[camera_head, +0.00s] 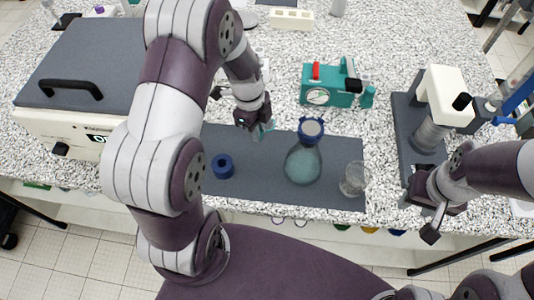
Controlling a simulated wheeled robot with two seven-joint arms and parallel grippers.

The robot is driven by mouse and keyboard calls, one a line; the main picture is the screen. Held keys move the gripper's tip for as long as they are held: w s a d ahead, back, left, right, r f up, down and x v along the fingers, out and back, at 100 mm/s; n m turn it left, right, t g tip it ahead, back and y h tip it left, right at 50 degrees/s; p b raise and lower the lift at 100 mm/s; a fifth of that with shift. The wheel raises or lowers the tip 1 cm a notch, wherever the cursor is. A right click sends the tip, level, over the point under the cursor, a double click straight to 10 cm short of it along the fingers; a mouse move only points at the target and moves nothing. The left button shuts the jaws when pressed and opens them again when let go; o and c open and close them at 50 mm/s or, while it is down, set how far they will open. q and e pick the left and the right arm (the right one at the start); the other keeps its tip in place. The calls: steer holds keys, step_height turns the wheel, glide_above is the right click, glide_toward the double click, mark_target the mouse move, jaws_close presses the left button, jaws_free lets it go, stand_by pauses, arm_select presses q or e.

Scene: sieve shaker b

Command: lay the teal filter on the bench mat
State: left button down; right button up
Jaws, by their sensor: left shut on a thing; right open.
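My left gripper (262,128) is above the back part of the dark grey bench mat (335,200). It is shut on a small teal piece, the teal filter (266,132), which is partly hidden by the jaws. I cannot tell whether the filter touches the mat. My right gripper (428,208) is open and empty at the front right of the bench, beside the grey and white sieve shaker.
On the mat stand a blue ring (223,166), a teal-tinted flask (303,165) with a blue top and a clear glass beaker (354,180). A teal pump (336,88) stands behind the mat. The shaker (432,125) is right; a grey-lidded box (95,60) is left.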

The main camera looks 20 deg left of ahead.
arm_select(q)
step_height(320, 180, down, 8)
steer(key=shift+a+r+p, duration=0.1)
steer(key=shift+r+p, duration=0.15)
steer(key=shift+p, duration=0.35)
steer(key=shift+f, duration=0.25)
steer(key=c, duration=1.1)
jaws_free()
